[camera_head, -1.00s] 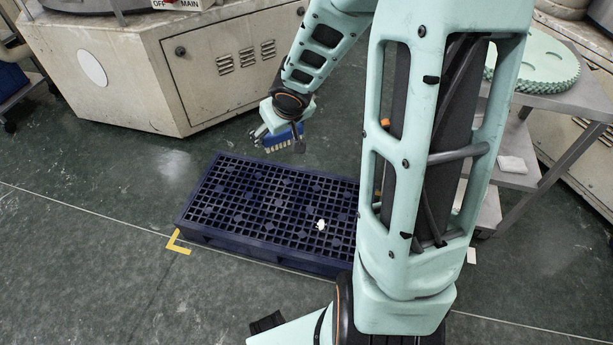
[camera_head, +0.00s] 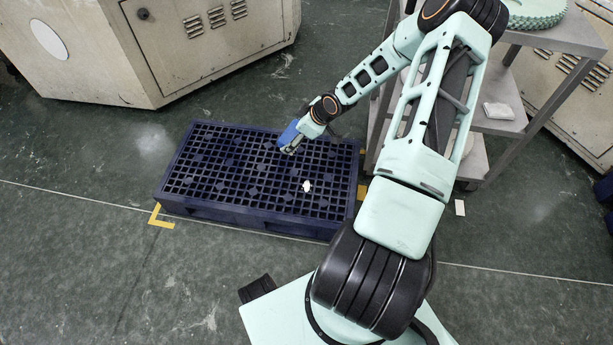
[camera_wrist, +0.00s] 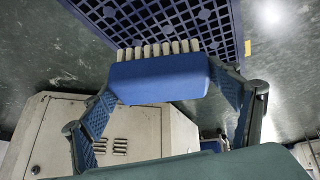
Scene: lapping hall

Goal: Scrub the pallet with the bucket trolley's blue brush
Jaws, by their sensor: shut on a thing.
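The dark blue plastic pallet (camera_head: 225,165) lies flat on the floor in the middle of the head view, with a grid top. A small white patch (camera_head: 306,186) sits on its right part. My gripper (camera_head: 294,147) is over the pallet's right half, shut on the blue brush (camera_wrist: 160,78). In the wrist view the brush's blue block is between the two fingers, with its pale bristles pointing toward the pallet (camera_wrist: 205,12). Whether the bristles touch the pallet cannot be told. The bucket trolley is not clearly in view.
A beige machine cabinet (camera_head: 200,40) stands behind the pallet. A grey metal table (camera_head: 545,75) with a green toothed disc (camera_head: 535,12) stands at the right. A yellow floor mark (camera_head: 158,218) is at the pallet's left front corner. The floor left of it is open.

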